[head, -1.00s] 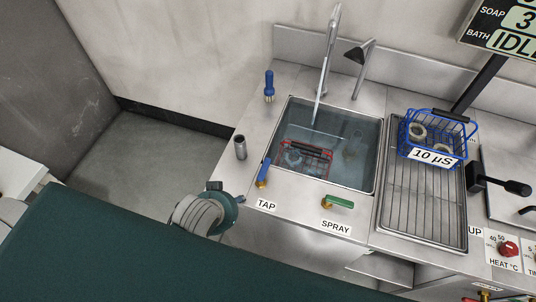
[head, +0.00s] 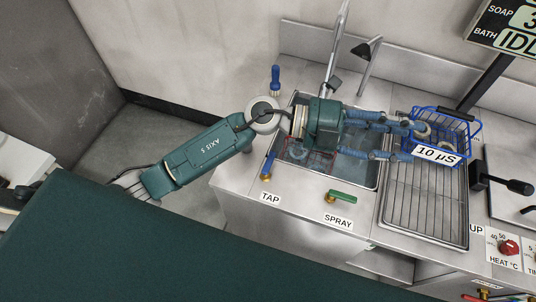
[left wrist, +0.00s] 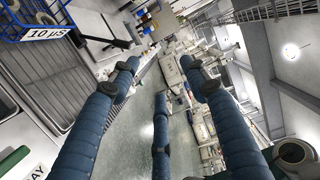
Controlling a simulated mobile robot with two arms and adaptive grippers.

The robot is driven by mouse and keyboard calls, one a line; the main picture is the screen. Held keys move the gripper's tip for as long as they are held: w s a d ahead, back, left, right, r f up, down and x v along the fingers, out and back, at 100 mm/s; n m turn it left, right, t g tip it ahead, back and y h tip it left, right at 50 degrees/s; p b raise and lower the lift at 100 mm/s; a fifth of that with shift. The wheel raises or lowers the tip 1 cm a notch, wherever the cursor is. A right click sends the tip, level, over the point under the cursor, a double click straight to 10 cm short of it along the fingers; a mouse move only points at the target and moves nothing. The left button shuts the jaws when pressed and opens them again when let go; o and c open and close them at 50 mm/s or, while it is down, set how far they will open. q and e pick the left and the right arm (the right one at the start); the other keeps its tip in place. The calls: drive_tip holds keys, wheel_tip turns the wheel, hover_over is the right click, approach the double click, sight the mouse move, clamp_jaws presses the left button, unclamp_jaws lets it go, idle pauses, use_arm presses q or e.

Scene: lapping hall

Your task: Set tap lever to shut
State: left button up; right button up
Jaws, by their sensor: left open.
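The tap lever (head: 268,165) has a blue handle and a brass base. It stands at the left front of the sink, behind the TAP label (head: 271,197). My left gripper (head: 408,138) is open over the sink, to the right of the lever and well apart from it. Its blue fingers reach right towards the blue basket and also show in the left wrist view (left wrist: 160,85), with nothing between them. My right gripper is not in view.
The green spray lever (head: 342,196) is at the sink's front edge. A blue wire basket (head: 464,128) with rings stands on the drain rack (head: 425,205). A blue-handled tool (head: 275,80) stands at the back left. A red basket (head: 318,166) is partly hidden in the sink.

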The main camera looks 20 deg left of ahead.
use_arm(q)
wheel_tip(320, 180, down, 7)
drive_tip(key=s+a+m+g+y, duration=0.1)
drive_tip(key=a+m+g+y, duration=0.1)
drive_tip(key=m+g+y, duration=0.15)
drive_tip(key=y, duration=1.4)
hover_over(268, 159)
wheel_tip(268, 159, down, 11)
drive_tip(key=shift+n+t, duration=0.35)
drive_tip(key=shift+n, duration=0.1)
wheel_tip(268, 159, down, 10)
drive_tip(key=p, duration=0.3)
drive_tip(key=shift+a+r, duration=0.1)
drive_tip(key=shift+r, duration=0.1)
drive_tip(key=shift+f, duration=0.45)
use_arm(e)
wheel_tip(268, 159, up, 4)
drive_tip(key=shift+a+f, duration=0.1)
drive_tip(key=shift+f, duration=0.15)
use_arm(q)
drive_tip(key=shift+c, duration=0.3)
clamp_jaws()
